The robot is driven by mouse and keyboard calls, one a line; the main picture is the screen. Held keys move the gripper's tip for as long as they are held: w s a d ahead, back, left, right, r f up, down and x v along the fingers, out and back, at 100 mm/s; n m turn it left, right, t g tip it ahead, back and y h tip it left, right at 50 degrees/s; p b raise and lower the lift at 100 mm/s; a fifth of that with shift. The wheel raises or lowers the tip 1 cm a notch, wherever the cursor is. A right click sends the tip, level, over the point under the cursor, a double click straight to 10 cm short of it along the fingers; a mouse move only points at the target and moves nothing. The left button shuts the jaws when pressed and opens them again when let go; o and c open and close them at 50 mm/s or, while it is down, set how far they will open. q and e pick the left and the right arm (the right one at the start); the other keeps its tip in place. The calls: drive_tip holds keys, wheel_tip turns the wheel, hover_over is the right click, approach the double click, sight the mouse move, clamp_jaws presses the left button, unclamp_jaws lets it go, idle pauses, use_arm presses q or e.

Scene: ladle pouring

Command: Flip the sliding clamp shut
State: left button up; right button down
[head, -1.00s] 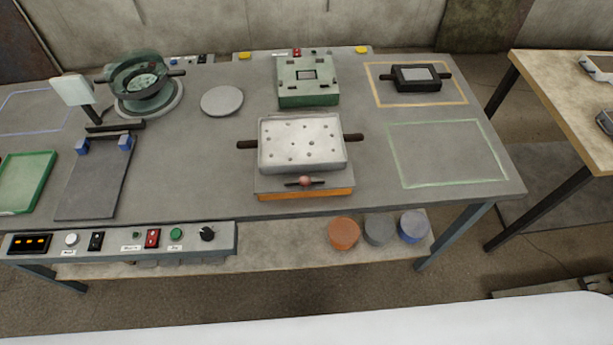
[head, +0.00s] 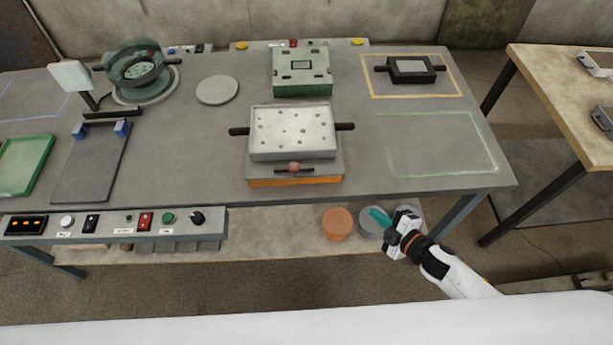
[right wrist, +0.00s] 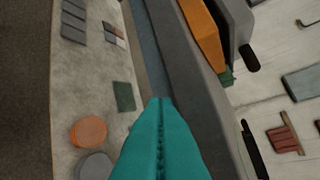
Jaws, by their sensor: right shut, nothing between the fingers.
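The sliding clamp appears to be the dark bar with a reddish knob (head: 294,168) on the front of an orange-sided base (head: 294,182). A pale, perforated tray-like mould (head: 292,146) with dark side handles sits on that base. I cannot tell the clamp's exact position from here. My right gripper (head: 377,216) is in front of the table's edge, right of and nearer than the clamp, and touches nothing. In the right wrist view its teal fingers (right wrist: 160,103) are shut together and empty. The orange side of the base (right wrist: 203,36) shows there too. My left gripper is not in view.
Orange (head: 337,223) and grey (head: 370,222) round containers stand on the lower shelf by my right gripper. A control panel (head: 100,222) runs along the front left. A green block (head: 302,88) stands behind the mould. The green-outlined area (head: 440,145) is clear.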

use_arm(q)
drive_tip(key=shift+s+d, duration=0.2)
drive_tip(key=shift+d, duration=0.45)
use_arm(e)
drive_tip(key=s+a+r+n+g+y, duration=0.1)
drive_tip(key=s+a+r+n+y, duration=0.1)
drive_tip(key=r, duration=0.5)
drive_tip(key=s+a+r+n+g+y, duration=0.1)
drive_tip(key=s+a+r+n+y, duration=0.2)
drive_tip(key=a+r+n, duration=0.4)
drive_tip(key=shift+r+n+g+y, duration=0.3)
drive_tip(key=shift+r+y, duration=0.45)
drive_tip(key=shift+y, duration=0.15)
drive_tip(key=shift+a, duration=0.1)
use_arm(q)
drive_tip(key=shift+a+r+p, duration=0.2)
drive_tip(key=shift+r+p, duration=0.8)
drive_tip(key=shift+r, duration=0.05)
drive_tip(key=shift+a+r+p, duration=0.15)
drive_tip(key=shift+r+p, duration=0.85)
use_arm(e)
approach(294, 169)
drive_tip(key=x, duration=0.6)
drive_tip(key=shift+s+a+f, duration=0.2)
drive_tip(key=shift+a+f, duration=0.05)
drive_tip(key=shift+a, duration=0.05)
